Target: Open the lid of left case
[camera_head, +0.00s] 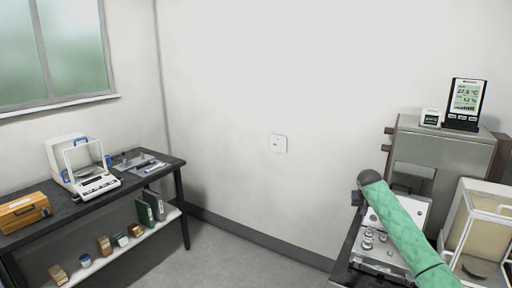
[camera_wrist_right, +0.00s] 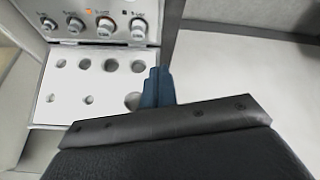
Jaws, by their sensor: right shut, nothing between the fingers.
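My right gripper (camera_wrist_right: 157,88) shows in the wrist view as dark blue fingers, shut and empty. It is at the right edge of a white plate with round holes (camera_wrist_right: 72,98). In the head view my green right arm comes in from the lower right, and its fingers cannot be made out. A wooden case (camera_head: 24,211) sits at the left end of the left table, its lid looking shut. A metal case (camera_head: 384,262) with several silver weights is on the right table, partly behind my arm. I cannot tell which is the left case. My left gripper is not in view.
A balance (camera_head: 82,165) stands on the dark left table (camera_head: 70,205). A grey cabinet (camera_head: 445,150) with a display (camera_head: 466,100) stands behind my right arm. A glass-doored balance (camera_head: 480,235) is at the right. The floor between the tables is clear.

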